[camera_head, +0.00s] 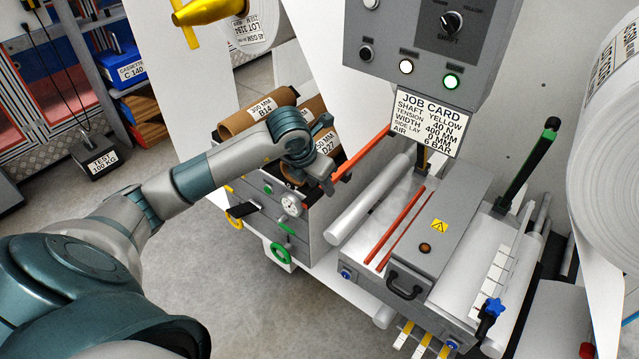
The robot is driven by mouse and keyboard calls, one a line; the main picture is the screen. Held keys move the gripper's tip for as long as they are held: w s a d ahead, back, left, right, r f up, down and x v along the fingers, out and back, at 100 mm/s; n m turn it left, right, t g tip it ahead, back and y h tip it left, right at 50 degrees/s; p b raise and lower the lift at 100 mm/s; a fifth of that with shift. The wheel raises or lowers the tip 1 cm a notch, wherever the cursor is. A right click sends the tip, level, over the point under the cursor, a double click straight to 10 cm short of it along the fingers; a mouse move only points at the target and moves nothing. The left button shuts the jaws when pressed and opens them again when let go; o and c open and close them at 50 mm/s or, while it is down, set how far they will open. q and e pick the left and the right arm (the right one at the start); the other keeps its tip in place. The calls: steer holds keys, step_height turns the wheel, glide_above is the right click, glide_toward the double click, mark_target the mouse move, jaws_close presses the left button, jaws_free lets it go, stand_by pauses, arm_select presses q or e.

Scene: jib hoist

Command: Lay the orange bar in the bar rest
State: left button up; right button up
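The orange bar (362,155) is a long thin rod. It slants up to the right from my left gripper (329,183), and its far end shows just left of the job card. My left gripper is at the bar's near end and looks shut on it; the fingers are small and partly hidden by the wrist. Two parallel red-orange strips (396,226) lie along the top of the grey machine block, right of and below the gripper. I cannot tell for sure whether they are the bar rest. My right gripper is not in view.
A pale roller (368,200) lies between the cart and the machine block. The control panel with the job card (430,122) hangs above. A green-black lever (530,165) stands at right.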

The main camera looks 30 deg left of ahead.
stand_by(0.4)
arm_select(q)
steer(key=shift+s+r+b, duration=0.25)
steer(key=shift+r+b, duration=0.1)
steer(key=shift+r, duration=0.3)
steer(key=b+v, duration=0.4)
steer(key=v, duration=1.2)
